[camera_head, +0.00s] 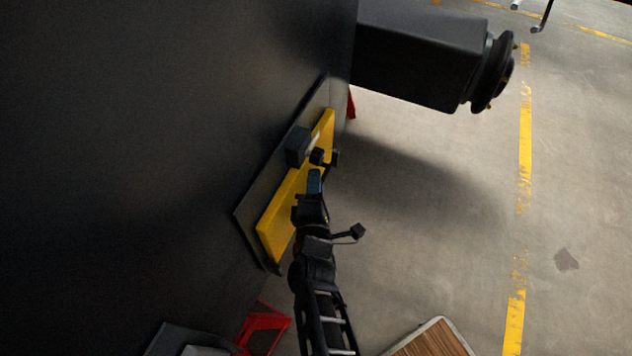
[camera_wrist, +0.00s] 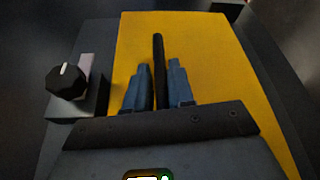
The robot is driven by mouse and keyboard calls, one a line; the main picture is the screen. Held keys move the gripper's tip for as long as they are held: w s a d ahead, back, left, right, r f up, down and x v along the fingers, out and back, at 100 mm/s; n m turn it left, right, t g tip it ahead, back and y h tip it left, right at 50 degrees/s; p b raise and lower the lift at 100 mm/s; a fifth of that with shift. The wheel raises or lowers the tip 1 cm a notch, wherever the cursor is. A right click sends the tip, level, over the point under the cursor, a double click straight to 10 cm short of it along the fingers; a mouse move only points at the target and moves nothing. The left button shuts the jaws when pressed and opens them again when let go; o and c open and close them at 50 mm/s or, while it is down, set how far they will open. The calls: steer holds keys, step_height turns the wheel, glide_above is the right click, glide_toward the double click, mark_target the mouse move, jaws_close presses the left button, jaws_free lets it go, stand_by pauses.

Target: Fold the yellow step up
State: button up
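The yellow step (camera_head: 283,213) is a long flat panel along the dark chassis side in the head view, set against a dark plate. It fills the middle of the wrist view (camera_wrist: 215,50). A thin dark bar, seemingly its handle (camera_wrist: 159,58), stands out from the yellow face. My gripper (camera_head: 315,178) is in front of the step. In the wrist view, its two blue fingers (camera_wrist: 159,88) lie close on either side of the bar and appear shut on it. The exact contact is hard to see.
A dark box with a black knob (camera_wrist: 66,82) sits left of the step, close to my gripper. A dark hub (camera_head: 490,72) sticks out above right. A red part (camera_head: 263,325) and a wood-topped piece (camera_head: 435,341) lie below. The floor to the right is clear.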

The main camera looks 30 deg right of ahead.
steer(key=v, duration=0.7)
steer(key=shift+s+a, duration=0.2)
steer(key=shift+s, duration=0.1)
